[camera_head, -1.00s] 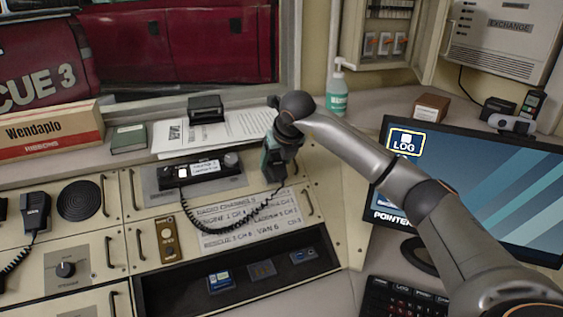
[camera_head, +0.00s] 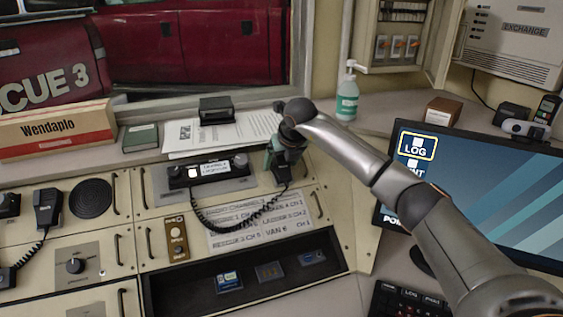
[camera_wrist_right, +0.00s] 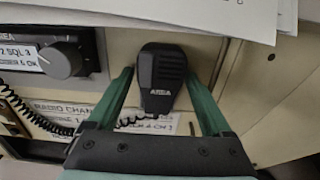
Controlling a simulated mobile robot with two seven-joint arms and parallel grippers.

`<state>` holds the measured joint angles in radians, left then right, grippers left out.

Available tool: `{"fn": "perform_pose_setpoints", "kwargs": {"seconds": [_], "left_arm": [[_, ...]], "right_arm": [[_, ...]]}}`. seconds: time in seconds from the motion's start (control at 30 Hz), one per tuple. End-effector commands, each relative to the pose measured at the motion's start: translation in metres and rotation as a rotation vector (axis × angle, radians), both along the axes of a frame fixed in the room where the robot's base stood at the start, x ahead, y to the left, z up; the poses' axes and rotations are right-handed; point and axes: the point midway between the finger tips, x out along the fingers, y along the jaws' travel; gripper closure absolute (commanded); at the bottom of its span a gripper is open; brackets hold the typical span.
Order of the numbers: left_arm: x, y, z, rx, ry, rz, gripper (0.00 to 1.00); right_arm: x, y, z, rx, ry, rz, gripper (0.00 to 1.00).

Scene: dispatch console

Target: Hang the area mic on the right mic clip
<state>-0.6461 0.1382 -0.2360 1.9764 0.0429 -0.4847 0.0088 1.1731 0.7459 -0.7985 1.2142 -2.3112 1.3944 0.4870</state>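The area mic is a black hand mic marked AREA in the right wrist view (camera_wrist_right: 162,72). It is upright, close to the cream panel face, with its coiled cord (camera_head: 240,222) running left toward the radio. In the right wrist view my right gripper (camera_wrist_right: 162,88) has its two green fingers apart, one on each side of the mic, with gaps showing. My left gripper is out of view.
The radio (camera_head: 208,172) is left of the gripper. Papers (camera_head: 235,130) lie on the ledge above it. A second black mic (camera_head: 47,208) hangs at the far left. The monitor (camera_head: 480,190) stands right, partly behind my right arm. An open dark bay (camera_head: 250,280) is below.

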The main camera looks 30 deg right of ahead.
Motion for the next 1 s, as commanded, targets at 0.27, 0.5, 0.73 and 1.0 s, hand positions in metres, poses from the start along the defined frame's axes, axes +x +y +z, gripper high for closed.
{"fn": "perform_pose_setpoints", "kwargs": {"seconds": [0.27, 0.5, 0.73, 1.0], "left_arm": [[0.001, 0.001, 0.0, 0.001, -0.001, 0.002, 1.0], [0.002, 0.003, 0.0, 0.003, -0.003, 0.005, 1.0], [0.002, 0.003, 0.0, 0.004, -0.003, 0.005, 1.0], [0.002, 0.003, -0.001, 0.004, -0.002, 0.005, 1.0]], "right_arm": [[0.0, 0.0, 0.0, 0.0, 0.001, 0.0, 0.0], [-0.006, 0.001, 0.009, 0.0, -0.001, 0.0, 0.0], [-0.03, 0.006, 0.048, -0.003, -0.005, 0.0, 0.0], [-0.057, 0.014, 0.091, 0.0, -0.003, 0.001, 0.0]]}}
